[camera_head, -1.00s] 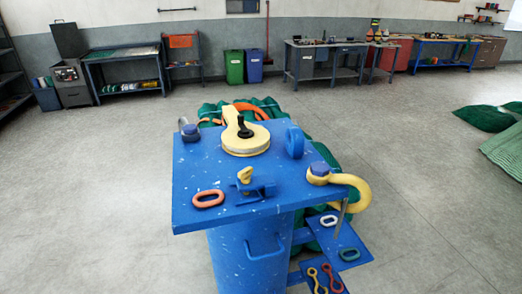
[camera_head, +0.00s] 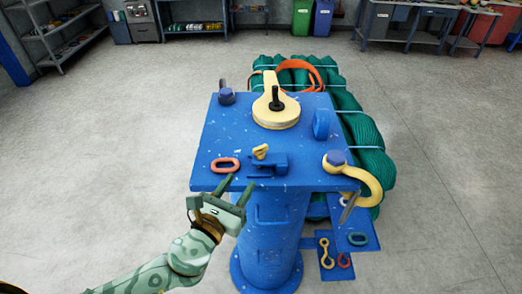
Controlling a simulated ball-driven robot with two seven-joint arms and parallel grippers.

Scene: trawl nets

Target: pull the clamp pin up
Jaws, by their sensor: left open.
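The clamp pin (camera_head: 261,151) has a yellow head and stands in a small blue clamp (camera_head: 268,166) near the front edge of the blue worktop (camera_head: 222,132). My left gripper (camera_head: 240,183) is at the front edge of the worktop, to the lower left of the clamp. Its two dark green fingers are spread and point up toward the top. Nothing shows between them, and they look apart from the pin. The pin's lower part is hidden in the clamp. My right gripper is out of view.
An orange link (camera_head: 225,165) lies left of the clamp. A yellow hook with a blue nut (camera_head: 336,158) is at the right corner. A yellow sheave block (camera_head: 276,112) stands behind. A lower blue shelf (camera_head: 359,238) holds small fittings. Green netting (camera_head: 361,140) lies behind and right.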

